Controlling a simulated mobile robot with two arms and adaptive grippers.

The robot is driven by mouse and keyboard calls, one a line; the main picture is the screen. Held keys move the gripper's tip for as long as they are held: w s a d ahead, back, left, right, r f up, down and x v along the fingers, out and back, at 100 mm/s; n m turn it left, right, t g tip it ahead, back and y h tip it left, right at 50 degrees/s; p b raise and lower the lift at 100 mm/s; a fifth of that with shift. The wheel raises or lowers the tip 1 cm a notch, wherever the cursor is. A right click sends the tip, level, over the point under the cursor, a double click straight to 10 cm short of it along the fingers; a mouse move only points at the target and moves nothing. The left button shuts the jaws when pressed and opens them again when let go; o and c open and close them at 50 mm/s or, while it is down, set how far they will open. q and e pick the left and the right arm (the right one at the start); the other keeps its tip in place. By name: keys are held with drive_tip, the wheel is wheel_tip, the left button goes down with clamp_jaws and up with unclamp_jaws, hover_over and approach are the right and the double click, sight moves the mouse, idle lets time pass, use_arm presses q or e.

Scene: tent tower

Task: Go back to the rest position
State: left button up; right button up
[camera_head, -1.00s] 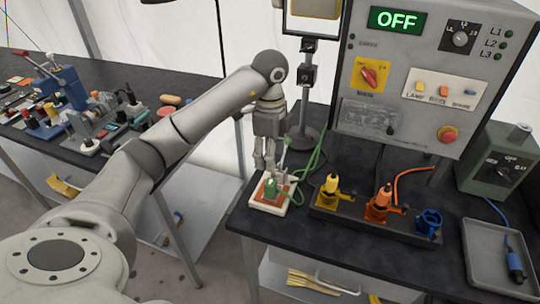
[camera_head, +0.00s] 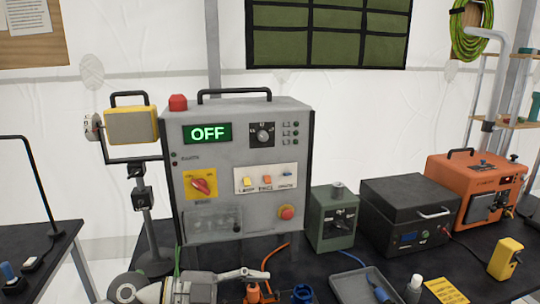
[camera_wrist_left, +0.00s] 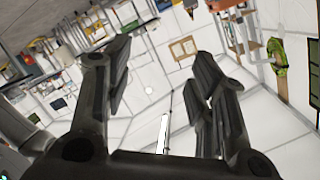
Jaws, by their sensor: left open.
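My left gripper (camera_wrist_left: 160,85) shows in the left wrist view with its two dark fingers spread wide and nothing between them. Behind the fingers that view shows the white tent wall at a steep tilt. The panel's green display reads OFF. My right gripper is in neither view.
On the dark table, an orange plug (camera_head: 254,294), a blue socket (camera_head: 303,293) and a grey tray (camera_head: 350,288) stand before the panel. A green box (camera_head: 333,218), a black case (camera_head: 405,212) and an orange unit (camera_head: 480,190) stand to the right. A yellow lamp (camera_head: 131,125) stands left.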

use_arm(q)
drive_tip(key=w+a+r+n+t, duration=0.2)
drive_tip(key=a+r+n+t, duration=0.3)
drive_tip(key=r+n+t, duration=0.65)
drive_tip(key=s+a+f+n+t+y, duration=0.1)
drive_tip(key=a+f+n+y, duration=0.45)
drive_tip(key=f+y, duration=0.3)
drive_tip(key=a+f+n+t+y, duration=0.1)
drive_tip(key=a+f+n+y, duration=0.4)
drive_tip(key=a+f+y, duration=0.3)
drive_tip(key=s+d+f+m+g+h, duration=0.1)
drive_tip(key=s+f+g+h, duration=0.1)
drive_tip(key=s+f+g, duration=1.6)
drive_tip(key=s+f+t, duration=0.1)
drive_tip(key=s+f, duration=0.2)
drive_tip(key=f, duration=0.7)
drive_tip(key=s+f+t, duration=0.1)
drive_tip(key=s+f, duration=0.2)
drive_tip(key=f, duration=0.7)
drive_tip(key=s+f+t, duration=0.2)
drive_tip(key=s+f, duration=0.1)
drive_tip(key=f, duration=0.7)
drive_tip(key=s+a+f+g, duration=0.1)
drive_tip(key=s+a+f, duration=0.2)
drive_tip(key=s+f, duration=1.1)
drive_tip(key=shift+s+g, duration=0.35)
drive_tip(key=shift+s, duration=0.6)
